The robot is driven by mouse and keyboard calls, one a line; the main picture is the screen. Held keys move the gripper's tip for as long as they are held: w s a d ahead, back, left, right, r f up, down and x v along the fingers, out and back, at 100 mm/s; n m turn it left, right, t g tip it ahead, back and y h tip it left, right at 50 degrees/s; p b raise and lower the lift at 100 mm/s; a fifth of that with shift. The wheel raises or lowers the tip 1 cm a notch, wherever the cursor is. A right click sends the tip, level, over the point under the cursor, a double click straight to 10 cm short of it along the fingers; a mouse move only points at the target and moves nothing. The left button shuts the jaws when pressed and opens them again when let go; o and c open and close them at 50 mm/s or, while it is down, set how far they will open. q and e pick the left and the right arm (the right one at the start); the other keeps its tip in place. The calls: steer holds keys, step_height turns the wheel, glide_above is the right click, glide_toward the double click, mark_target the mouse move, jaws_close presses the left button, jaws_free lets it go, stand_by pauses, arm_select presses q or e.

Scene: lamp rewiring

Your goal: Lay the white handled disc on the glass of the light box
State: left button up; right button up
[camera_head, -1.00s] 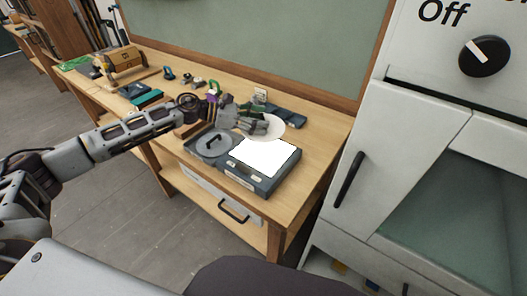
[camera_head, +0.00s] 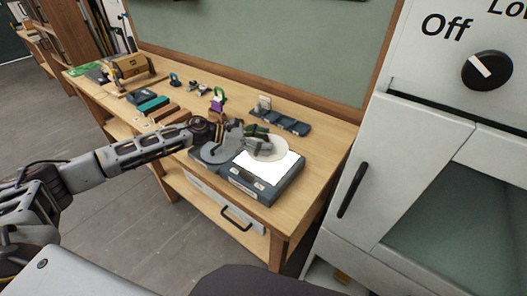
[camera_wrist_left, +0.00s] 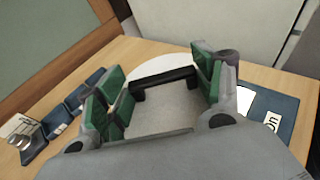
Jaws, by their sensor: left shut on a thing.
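The white handled disc (camera_head: 272,153) is held by my left gripper (camera_head: 252,142) over the back part of the light box (camera_head: 248,186). The disc covers the back edge of the bright glass (camera_head: 268,170); I cannot tell whether it touches the glass. In the left wrist view the disc (camera_wrist_left: 162,60) shows its pale rim. Its black handle (camera_wrist_left: 165,77) lies between the green-padded fingers of my left gripper (camera_wrist_left: 160,90), which is shut on it. The light box (camera_wrist_left: 272,112) shows at the right there. My right gripper is not in view.
A row of dark blue trays (camera_head: 288,124) stands behind on the wooden bench (camera_head: 325,140). A white cabinet (camera_head: 390,170) stands at the right.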

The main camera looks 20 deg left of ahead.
arm_select(q)
steer(key=shift+f, duration=0.55)
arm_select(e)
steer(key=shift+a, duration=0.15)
arm_select(q)
steer(key=shift+f, duration=1.9)
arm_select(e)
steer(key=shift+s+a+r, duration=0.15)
arm_select(q)
steer(key=shift+f, duration=0.1)
steer(key=o, duration=1.1)
steer(key=shift+o, duration=0.2)
steer(key=shift+a, duration=0.1)
